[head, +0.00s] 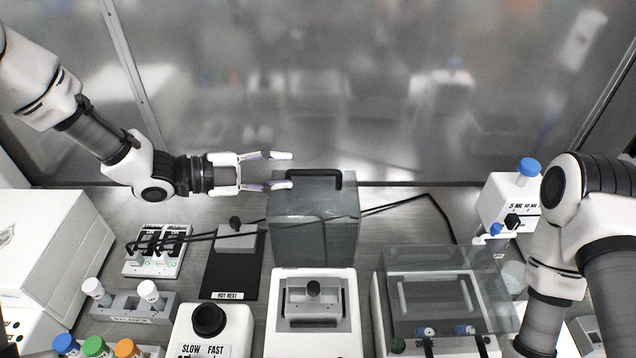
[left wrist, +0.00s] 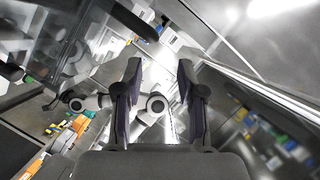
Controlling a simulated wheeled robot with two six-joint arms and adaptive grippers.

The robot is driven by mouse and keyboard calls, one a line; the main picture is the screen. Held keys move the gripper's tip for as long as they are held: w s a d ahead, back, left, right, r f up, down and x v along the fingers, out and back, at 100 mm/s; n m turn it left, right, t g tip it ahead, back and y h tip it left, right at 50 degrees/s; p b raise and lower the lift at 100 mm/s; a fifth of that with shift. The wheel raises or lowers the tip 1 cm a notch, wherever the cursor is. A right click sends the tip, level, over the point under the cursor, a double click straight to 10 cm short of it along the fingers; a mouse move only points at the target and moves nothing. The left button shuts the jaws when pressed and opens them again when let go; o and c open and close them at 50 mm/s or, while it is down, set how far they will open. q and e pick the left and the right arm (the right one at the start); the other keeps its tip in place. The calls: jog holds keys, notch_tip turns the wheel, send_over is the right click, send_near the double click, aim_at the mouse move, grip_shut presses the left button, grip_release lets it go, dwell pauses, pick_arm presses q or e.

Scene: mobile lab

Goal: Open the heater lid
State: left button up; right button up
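The heater (head: 347,338) is a white box at the front middle, with a grey metal block (head: 314,322) and a black knob on top. Its smoky see-through lid (head: 314,228) stands raised upright behind it, leaving the block uncovered. A black handle (head: 307,178) runs along the lid's top edge. My left gripper (head: 282,170) is open and empty, just left of the handle and pointing right; I cannot tell whether a fingertip touches the lid. Its two spread fingers (left wrist: 160,85) show in the left wrist view with nothing gripped. My right gripper is out of the head view.
A hot rest mat (head: 232,275), a tube rack (head: 130,304) and a slow/fast knob device (head: 212,330) stand left of the heater. A clear-lidded unit (head: 440,285) is close on its right. A cable (head: 400,205) runs behind. My right arm hangs at the right.

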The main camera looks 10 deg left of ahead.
aim_at(310, 173)
pick_arm(q)
jog(key=shift+w+f, duration=0.3)
jog(key=shift+f, duration=0.55)
jog(key=shift+w+d, duration=0.1)
jog(key=shift+w, duration=0.1)
jog(key=shift+w+d, duration=0.1)
jog(key=shift+d, duration=0.2)
jog(key=p+x, duration=0.2)
jog(key=x, duration=0.5)
jog(key=shift+s+a+r, duration=0.1)
jog(key=shift+s, duration=0.15)
grip_shut()
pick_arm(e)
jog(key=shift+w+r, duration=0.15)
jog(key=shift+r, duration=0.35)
